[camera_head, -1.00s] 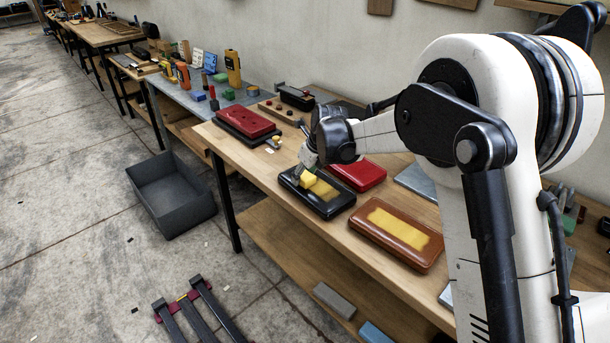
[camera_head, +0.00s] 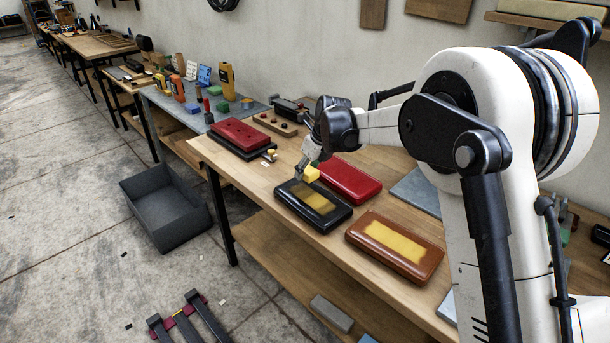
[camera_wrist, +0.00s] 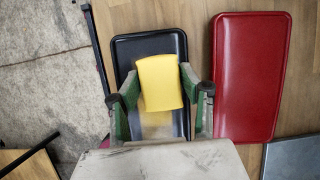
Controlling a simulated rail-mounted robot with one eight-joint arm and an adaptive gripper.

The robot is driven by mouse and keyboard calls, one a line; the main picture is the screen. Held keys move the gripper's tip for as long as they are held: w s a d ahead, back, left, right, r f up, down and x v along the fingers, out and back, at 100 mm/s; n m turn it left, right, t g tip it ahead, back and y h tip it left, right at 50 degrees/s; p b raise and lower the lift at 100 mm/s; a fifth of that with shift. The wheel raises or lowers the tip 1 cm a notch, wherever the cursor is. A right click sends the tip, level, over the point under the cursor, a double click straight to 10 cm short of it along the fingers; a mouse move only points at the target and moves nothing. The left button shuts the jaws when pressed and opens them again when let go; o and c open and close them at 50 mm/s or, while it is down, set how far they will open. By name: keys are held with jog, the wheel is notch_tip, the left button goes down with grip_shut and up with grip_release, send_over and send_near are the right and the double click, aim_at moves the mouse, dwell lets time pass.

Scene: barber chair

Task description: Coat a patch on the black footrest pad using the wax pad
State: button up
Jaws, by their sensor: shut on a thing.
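The black footrest pad (camera_head: 291,209) lies flat on the wooden bench, with a streaky yellow patch along its middle. It also shows in the wrist view (camera_wrist: 150,45), where yellow smears are visible below the wax pad. My gripper (camera_head: 304,172) is shut on the yellow wax pad (camera_head: 312,175). In the wrist view the green-edged fingers (camera_wrist: 160,92) flank the wax pad (camera_wrist: 160,80). The wax pad is over the far part of the black pad and appears raised from it. The exact gap is hard to judge.
A red pad (camera_head: 350,180) lies close beside the black pad. A brown pad (camera_head: 430,257) with a yellow patch lies nearer, to the right. Stacked red and black pads (camera_head: 240,135) lie at the left. A grey bin (camera_head: 150,215) stands on the floor.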

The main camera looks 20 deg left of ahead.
aim_at(307, 169)
jog(key=shift+r+p, duration=0.6)
jog(key=shift+r, duration=1.15)
